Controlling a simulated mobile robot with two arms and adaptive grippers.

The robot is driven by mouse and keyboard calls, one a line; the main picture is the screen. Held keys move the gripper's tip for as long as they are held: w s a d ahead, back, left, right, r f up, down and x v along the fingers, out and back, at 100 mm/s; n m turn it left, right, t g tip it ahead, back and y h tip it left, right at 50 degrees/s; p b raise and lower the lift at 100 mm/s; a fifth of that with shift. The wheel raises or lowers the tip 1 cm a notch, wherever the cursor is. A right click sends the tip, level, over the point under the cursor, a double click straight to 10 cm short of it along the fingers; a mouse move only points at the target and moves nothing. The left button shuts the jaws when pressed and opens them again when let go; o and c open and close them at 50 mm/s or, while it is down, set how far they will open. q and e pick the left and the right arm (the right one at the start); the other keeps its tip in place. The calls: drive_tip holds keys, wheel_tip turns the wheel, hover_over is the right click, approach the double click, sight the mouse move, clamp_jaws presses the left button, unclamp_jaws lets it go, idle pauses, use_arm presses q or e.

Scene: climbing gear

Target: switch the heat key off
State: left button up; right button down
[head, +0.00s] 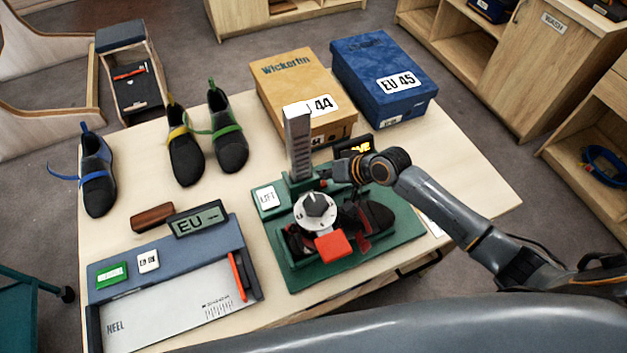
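A green machine (400,245) stands on the table with a grey upright post (298,140), a round white dial (316,207) and a red block (332,246). A white key marked "LIFT" (268,197) is on its left side. My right gripper (328,177) is beside the post, above the machine. Its fingers are too small and dark to tell whether open or shut. My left gripper is out of view.
A black and red shoe (368,218) sits in the machine. A tan box (290,80) and a blue box (375,70) stand behind. Several shoes are at the back left. A foot-measuring board (165,305) with a display (198,219) is at the front left.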

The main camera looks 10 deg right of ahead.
drive_tip(key=shift+f, duration=0.15)
idle(0.4)
drive_tip(key=shift+f, duration=0.3)
idle(0.3)
drive_tip(key=shift+r+p, duration=0.4)
drive_tip(key=shift+p, duration=0.1)
wheel_tip(320, 180, up, 6)
drive_tip(key=p, duration=0.6)
drive_tip(key=shift+r, duration=0.1)
